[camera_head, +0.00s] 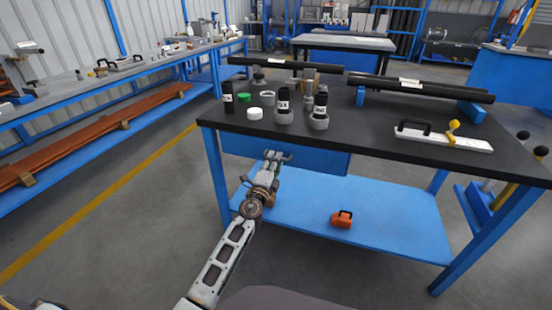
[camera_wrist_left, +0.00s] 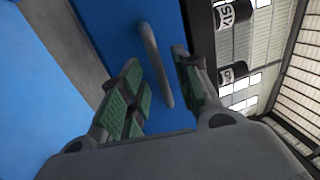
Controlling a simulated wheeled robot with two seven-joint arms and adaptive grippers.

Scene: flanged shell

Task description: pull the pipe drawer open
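The pipe drawer (camera_head: 318,161) is a blue box front under the black tabletop, and it looks pushed in. In the left wrist view its blue front (camera_wrist_left: 182,20) carries a grey bar handle (camera_wrist_left: 152,62). My left gripper (camera_head: 278,155) is at the drawer front, towards its left part. In the left wrist view the green-padded fingers of this gripper (camera_wrist_left: 158,82) are apart, one on each side of the handle, with visible gaps. The handle is hidden behind the gripper in the head view. My right gripper is not in view.
On the black table (camera_head: 375,140) stand several small cups and fittings, black pipes (camera_head: 425,90) and a white clamp board (camera_head: 443,137). An orange item (camera_head: 342,218) lies on the blue lower shelf (camera_head: 300,210). The floor left of the table is clear.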

